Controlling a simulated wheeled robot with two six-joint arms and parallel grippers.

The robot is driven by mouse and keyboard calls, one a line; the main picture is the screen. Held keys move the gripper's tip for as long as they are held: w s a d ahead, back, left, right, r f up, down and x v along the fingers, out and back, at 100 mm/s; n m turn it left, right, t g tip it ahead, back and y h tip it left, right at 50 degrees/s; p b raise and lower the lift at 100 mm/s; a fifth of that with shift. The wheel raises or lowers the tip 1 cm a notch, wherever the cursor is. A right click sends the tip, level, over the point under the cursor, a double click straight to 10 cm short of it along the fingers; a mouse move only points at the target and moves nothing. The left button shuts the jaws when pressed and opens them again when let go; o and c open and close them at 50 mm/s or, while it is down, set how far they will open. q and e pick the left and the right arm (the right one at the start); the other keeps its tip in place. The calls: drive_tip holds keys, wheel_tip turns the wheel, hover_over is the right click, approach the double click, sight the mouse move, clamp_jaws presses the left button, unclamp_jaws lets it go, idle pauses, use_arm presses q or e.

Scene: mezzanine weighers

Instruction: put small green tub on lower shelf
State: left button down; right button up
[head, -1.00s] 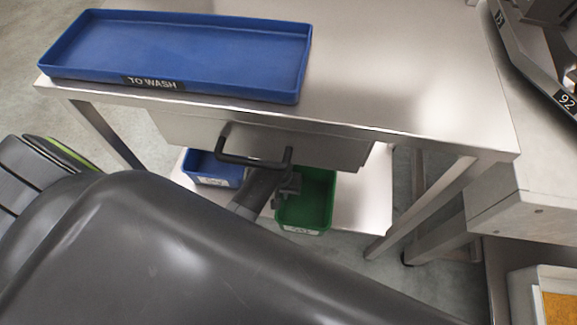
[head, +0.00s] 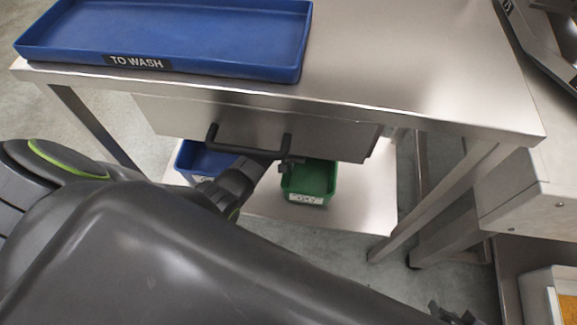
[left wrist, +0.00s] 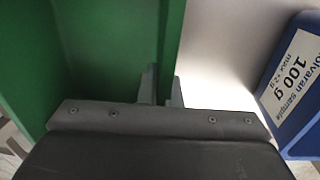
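The small green tub (head: 308,182) is under the steel table, over the right part of the lower shelf (head: 365,195), its pale label facing me. The drawer hides its back part. My left gripper (head: 291,164) is at the tub's left wall. In the left wrist view (left wrist: 162,88) its fingers stand on either side of the green wall (left wrist: 172,40), closed on it. I cannot tell whether the tub's base touches the shelf. A dark tip of what looks like my right gripper (head: 452,315) shows at the bottom edge; its fingers are unclear.
A blue tub (head: 196,162) stands on the shelf to the left; its label reads 100 g in the wrist view (left wrist: 298,85). A drawer with a dark handle (head: 245,151) hangs low above. A blue TO WASH tray (head: 165,62) lies on the tabletop. Table legs (head: 435,200) flank the shelf.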

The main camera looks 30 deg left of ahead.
drive_tip(key=shift+w+r, duration=0.15)
use_arm(q)
drive_tip(key=shift+f, duration=0.1)
drive_tip(key=c, duration=1.6)
unclamp_jaws()
use_arm(e)
drive_tip(key=shift+w+r, duration=0.1)
drive_tip(key=shift+w, duration=0.1)
